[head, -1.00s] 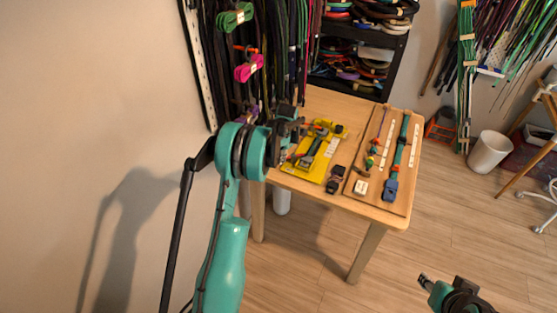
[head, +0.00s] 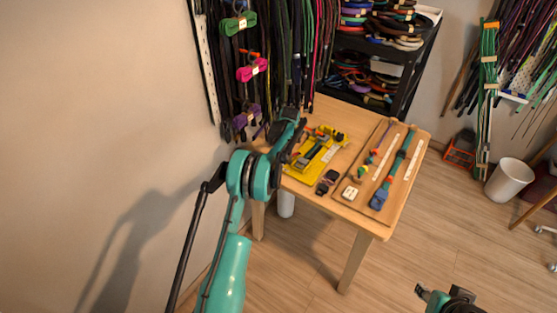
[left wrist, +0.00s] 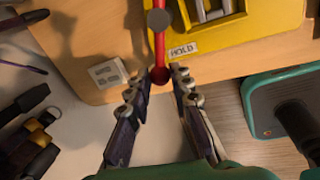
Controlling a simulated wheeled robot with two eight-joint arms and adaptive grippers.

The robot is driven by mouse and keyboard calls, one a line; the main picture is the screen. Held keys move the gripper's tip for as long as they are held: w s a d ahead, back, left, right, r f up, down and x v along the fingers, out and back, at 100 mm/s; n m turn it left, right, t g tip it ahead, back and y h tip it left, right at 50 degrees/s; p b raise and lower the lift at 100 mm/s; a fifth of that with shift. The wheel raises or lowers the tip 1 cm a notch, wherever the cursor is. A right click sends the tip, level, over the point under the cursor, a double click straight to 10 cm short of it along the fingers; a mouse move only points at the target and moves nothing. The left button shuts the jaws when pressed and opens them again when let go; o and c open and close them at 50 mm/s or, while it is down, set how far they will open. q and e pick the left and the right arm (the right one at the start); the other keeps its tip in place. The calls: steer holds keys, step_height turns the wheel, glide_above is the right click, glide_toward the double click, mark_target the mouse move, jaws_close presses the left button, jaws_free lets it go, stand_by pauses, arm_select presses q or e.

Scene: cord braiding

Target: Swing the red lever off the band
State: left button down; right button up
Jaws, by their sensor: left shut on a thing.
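The red lever (left wrist: 160,48) shows in the left wrist view, with a grey round pivot at its top and a round red knob at its lower end. My left gripper (left wrist: 160,86) has its fingertips on both sides of the knob, shut on it. The yellow board (left wrist: 240,32) lies beside the lever, with a "HOLD" label and grey metal parts. In the head view the yellow board (head: 297,176) is on the table, partly behind my left gripper (head: 292,148). I cannot make out the band under the lever. My right gripper (head: 428,292) is low at the right, away from the table.
A wooden board (head: 352,206) with braided cords lies on the right of the table (head: 322,203). A small dark device (head: 327,181) sits between the boards. Hanging cords (head: 290,50) are close behind my left arm. A white bin (head: 509,180) stands on the floor.

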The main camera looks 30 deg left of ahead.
stand_by(0.4)
arm_select(q)
steer(key=c, duration=1.3)
jaws_free()
steer(key=shift+c, duration=0.2)
step_height(320, 180, up, 12)
steer(key=d, duration=0.2)
steer(key=shift+s+d+f, duration=0.15)
steer(key=shift+s+d, duration=0.05)
steer(key=shift+s, duration=0.1)
